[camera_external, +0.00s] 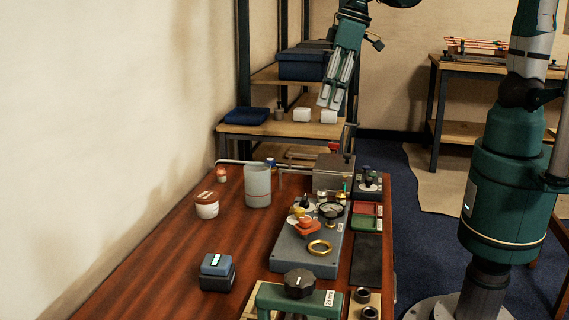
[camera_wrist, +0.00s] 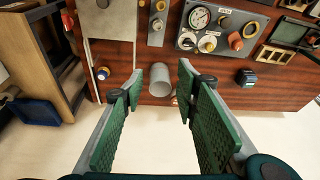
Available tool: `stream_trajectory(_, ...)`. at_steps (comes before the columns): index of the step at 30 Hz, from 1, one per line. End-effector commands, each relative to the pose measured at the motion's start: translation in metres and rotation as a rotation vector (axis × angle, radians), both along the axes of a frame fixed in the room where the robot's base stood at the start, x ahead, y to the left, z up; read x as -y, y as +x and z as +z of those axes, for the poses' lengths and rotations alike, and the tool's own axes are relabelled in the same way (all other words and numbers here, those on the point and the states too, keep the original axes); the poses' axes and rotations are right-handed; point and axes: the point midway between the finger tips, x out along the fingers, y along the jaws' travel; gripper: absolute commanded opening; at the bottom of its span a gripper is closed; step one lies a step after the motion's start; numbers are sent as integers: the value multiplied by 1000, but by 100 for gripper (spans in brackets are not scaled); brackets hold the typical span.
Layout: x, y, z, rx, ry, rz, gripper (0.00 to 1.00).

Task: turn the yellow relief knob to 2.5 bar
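The grey manifold panel (camera_external: 289,255) lies on the wooden table. The yellow relief knob (camera_external: 299,212) is near its far left part, just beyond an orange-red knob (camera_external: 306,229). A round gauge (camera_external: 331,209) is right of the yellow knob; its reading is too small to tell. My gripper (camera_external: 328,104) is high above the table's far end, well away from the knob. Its two green-padded fingers (camera_wrist: 160,76) are apart and empty.
A grey cylinder (camera_external: 257,186), a white jar (camera_external: 207,206) and a blue-topped box (camera_external: 217,266) stand left of the panel. A black knob (camera_external: 299,283) on a green stand is in front. Red and green trays (camera_external: 366,222) lie right. The left tabletop is mostly clear.

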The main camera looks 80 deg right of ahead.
Motion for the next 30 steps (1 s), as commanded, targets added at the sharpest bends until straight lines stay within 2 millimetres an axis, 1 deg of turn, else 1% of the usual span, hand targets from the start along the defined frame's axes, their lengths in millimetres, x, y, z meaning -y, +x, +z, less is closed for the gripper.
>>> stream_trajectory(1, -8, 5, -4, -10, -1, 5, 31)
stream_trajectory(6, -31, 17, -19, -45, -8, 17, 31)
stream_trajectory(15, -73, 33, -52, -105, -25, 38, 31)
stream_trajectory(23, -109, 42, -85, -157, -44, 55, 31)
stream_trajectory(30, -143, 46, -119, -204, -63, 69, 31)
